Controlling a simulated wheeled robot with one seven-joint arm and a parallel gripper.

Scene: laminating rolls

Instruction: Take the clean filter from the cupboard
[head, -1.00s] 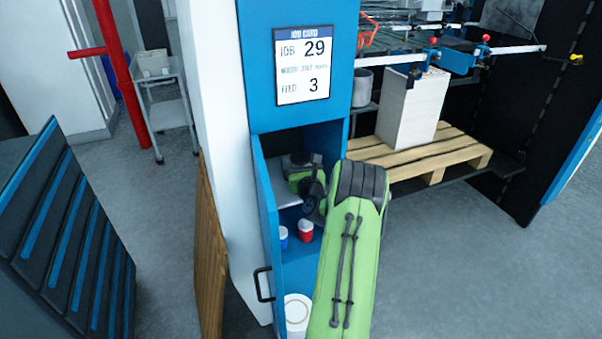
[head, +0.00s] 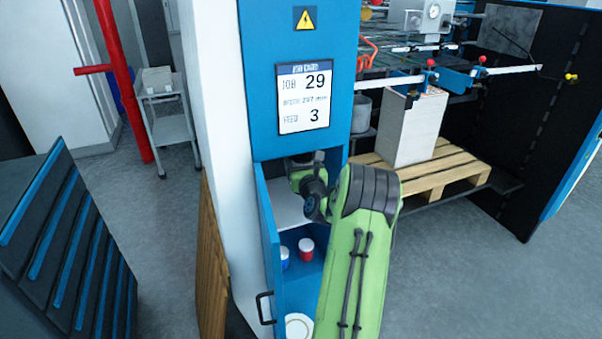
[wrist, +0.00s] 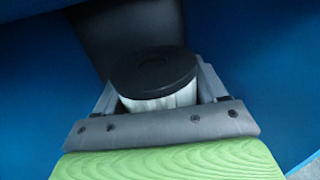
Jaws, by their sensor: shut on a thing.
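In the wrist view, my gripper (wrist: 156,97) is shut on a white pleated filter (wrist: 160,101) with a round black cap. One grey finger stands on each side of it. Blue cupboard surfaces surround it. In the head view, the blue cupboard (head: 273,245) stands open with its door swung to the left, and my green arm reaches into its upper part. The gripper and filter are hidden there behind my arm and the cupboard's front.
A red cup (head: 306,249) and a blue and white cup (head: 284,258) stand on the shelf below my arm. A white round item (head: 299,326) is at the cupboard's bottom. The open door's handle (head: 264,308) sticks out left. A pallet (head: 440,178) with a paper stack (head: 413,127) stands right.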

